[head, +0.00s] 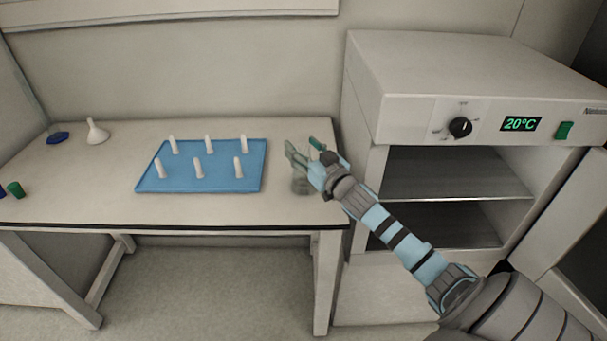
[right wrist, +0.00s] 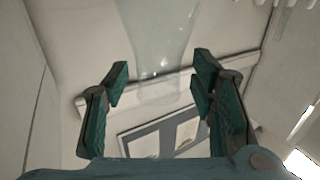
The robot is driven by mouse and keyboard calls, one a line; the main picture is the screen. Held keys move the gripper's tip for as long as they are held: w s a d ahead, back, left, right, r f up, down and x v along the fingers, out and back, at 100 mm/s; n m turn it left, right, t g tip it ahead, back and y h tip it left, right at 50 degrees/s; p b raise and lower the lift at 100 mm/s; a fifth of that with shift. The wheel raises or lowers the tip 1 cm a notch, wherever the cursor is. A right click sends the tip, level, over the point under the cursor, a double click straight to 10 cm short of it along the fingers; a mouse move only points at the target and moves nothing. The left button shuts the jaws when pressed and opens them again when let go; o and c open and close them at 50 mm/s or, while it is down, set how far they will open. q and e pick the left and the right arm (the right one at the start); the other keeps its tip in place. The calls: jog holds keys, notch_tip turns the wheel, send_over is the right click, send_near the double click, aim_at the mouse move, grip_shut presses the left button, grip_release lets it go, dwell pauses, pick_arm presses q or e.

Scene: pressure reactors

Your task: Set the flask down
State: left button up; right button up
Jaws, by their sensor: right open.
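The clear glass flask (head: 301,186) stands at the right end of the white table, partly hidden behind my right gripper. My right gripper (head: 303,149) is open around the upper part of the flask. In the right wrist view the see-through flask (right wrist: 163,40) shows between and beyond the two spread teal fingers of the gripper (right wrist: 160,84), with a gap at each side. My left gripper is not in view.
A blue tray (head: 215,183) with several upright white pegs lies left of the flask. A white funnel (head: 96,133), a blue cap (head: 58,138) and a green cap (head: 15,189) are at the table's left. An oven (head: 460,80) reading 20°C stands open at the right.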

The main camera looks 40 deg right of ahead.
jog(key=shift+s, duration=0.15)
grip_shut()
